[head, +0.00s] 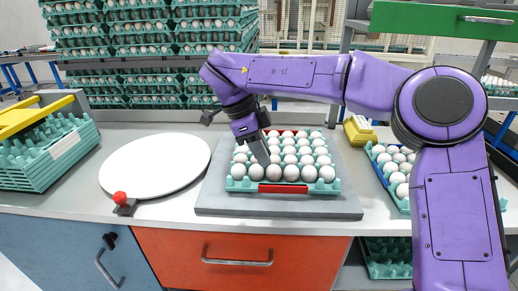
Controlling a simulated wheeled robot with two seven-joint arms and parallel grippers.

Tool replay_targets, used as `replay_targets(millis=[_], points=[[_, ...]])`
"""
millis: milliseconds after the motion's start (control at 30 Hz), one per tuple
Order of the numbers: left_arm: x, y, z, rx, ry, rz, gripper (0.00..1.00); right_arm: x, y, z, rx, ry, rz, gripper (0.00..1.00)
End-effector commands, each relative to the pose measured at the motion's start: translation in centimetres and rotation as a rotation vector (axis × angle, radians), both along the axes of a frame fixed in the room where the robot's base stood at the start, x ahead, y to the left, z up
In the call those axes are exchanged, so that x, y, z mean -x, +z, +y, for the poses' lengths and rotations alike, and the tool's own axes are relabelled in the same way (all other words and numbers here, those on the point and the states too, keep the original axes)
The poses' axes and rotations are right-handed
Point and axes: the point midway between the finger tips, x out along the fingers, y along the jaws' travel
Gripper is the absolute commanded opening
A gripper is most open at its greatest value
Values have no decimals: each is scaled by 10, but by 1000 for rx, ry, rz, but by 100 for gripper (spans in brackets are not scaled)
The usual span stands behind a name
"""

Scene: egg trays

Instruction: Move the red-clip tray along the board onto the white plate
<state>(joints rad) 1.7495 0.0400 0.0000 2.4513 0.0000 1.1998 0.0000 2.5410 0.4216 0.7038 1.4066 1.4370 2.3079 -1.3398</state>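The red-clip tray (332,187) is a teal egg tray filled with white eggs. It sits on the grey board (210,207), with a red clip (283,188) on its front edge and another red strip at its back edge. The round white plate (150,165) lies on the counter to the left of the board, empty. My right gripper (264,162) points down over the left part of the tray, its grey fingers close to the eggs. Whether it touches anything, or how far its fingers are apart, cannot be seen. My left gripper is out of view.
A red knob on a black base (122,204) stands at the counter's front edge by the plate. Empty teal trays (45,165) with a yellow part stand at left. Another egg tray (395,180) and a yellow box (360,132) are at right. Stacked egg trays (150,45) rise behind.

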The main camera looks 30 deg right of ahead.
Motion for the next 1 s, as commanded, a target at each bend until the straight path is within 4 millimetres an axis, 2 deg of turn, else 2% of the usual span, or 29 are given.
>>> replay_targets(millis=[167,600,800,1000], points=[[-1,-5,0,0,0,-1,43,-1,-15,-4,1,0,7,18],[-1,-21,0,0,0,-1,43,15,-87,-30,1,-2,6,18],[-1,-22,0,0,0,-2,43,18,-100,-35,2,-2,4,18],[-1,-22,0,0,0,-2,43,18,-100,-35,3,-2,3,18]])
